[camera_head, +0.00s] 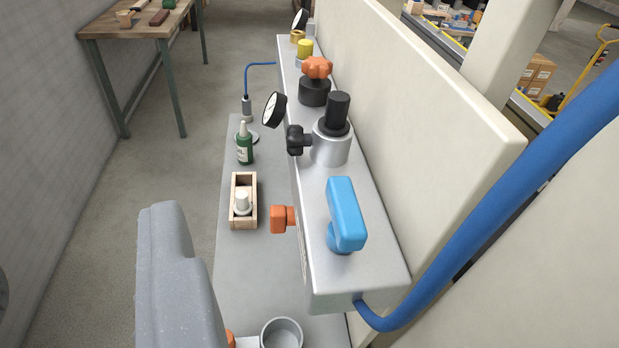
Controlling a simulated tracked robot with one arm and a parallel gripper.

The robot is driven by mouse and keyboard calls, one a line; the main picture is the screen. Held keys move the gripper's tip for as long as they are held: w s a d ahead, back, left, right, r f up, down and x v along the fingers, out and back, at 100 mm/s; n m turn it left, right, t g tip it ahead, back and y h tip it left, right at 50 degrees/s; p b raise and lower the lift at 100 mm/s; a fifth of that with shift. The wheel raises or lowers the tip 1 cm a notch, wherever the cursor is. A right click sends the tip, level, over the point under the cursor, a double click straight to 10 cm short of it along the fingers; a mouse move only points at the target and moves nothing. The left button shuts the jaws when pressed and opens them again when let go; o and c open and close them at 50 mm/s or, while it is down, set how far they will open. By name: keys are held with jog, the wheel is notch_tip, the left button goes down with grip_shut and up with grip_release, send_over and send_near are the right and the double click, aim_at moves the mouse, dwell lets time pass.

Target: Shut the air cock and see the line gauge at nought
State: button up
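A blue lever handle (346,213), which looks like the air cock, sits on top of the near end of a grey metal air unit (372,262). Its long side runs roughly along the unit. A round white-faced gauge (272,109) with a black rim stands on the unit's left side, seen at a slant; its needle is too small to read. A second gauge (300,20) shows partly at the far end. A large grey part of my gripper or arm (176,275) fills the lower left, apart from the handle. Its fingertips cannot be made out.
A blue hose (490,225) rises right from the unit's near end, beside a pale upright panel (440,110). An orange knob (283,219) sticks out left. The grey bench (258,275) holds a wooden box (236,220), green bottle (244,148) and metal cup (282,333).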

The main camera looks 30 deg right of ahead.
jog(key=shift+s+d, duration=0.15)
jog(key=shift+d, duration=0.05)
jog(key=shift+o, duration=1)
jog(key=m+g+h+p, duration=0.1)
jog(key=m+g+p, duration=0.2)
jog(key=g+p, duration=1)
send_near(349, 207)
jog(key=shift+t, duration=0.9)
jog(key=p+x, duration=0.1)
jog(key=x, duration=0.2)
jog(key=s+p+x, duration=0.1)
jog(key=p+x, duration=0.1)
jog(key=x, duration=0.1)
jog(key=p+x, duration=0.1)
jog(key=x, duration=0.2)
jog(key=shift+s+f, duration=0.2)
jog(key=shift+f, duration=0.2)
jog(key=c, duration=1)
